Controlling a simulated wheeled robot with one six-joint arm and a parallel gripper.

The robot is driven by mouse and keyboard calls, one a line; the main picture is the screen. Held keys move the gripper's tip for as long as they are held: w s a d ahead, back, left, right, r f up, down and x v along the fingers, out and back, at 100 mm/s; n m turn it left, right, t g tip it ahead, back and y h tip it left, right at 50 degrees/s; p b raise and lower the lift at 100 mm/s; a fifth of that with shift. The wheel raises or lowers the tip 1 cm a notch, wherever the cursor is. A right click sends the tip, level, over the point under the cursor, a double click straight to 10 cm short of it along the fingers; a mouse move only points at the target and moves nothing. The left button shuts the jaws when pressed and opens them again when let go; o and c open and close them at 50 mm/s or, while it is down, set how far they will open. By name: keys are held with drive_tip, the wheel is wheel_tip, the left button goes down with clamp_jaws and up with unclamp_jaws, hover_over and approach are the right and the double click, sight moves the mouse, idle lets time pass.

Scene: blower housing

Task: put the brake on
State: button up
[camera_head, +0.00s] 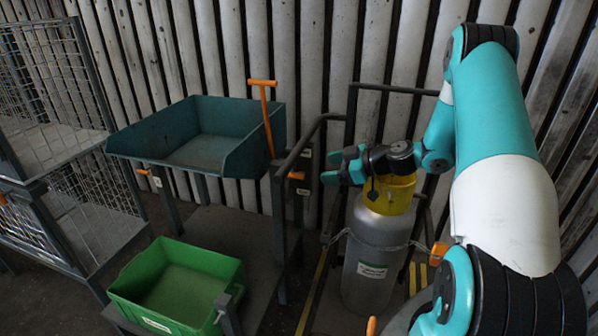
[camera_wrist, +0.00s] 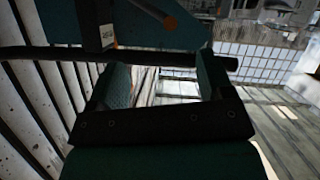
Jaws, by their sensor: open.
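No part is clearly marked as the brake. A tall orange T-handled lever (camera_head: 265,115) stands beside the teal tray, leaning slightly. A short orange handle (camera_head: 296,175) sticks out at the dark frame post, just left of my gripper. My gripper (camera_head: 329,168) is open and points left toward that post, apart from the handle. In the wrist view my gripper (camera_wrist: 162,85) shows two teal fingers spread apart with nothing between them.
A dark rail (camera_wrist: 130,55) crosses beyond the fingers. A grey cylinder (camera_head: 372,255) with a yellow collar (camera_head: 388,195) stands under my wrist. A teal tray (camera_head: 205,150), a green bin (camera_head: 160,290) and a wire cage (camera_head: 60,130) are at left. A slatted wall stands behind.

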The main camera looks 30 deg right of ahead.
sight(299, 174)
drive_tip(key=p+x, duration=0.1)
drive_tip(key=x, duration=0.9)
drive_tip(key=shift+w, duration=0.2)
drive_tip(key=shift+a, duration=0.15)
drive_tip(key=shift+s+f, duration=0.1)
drive_tip(key=c, duration=1.3)
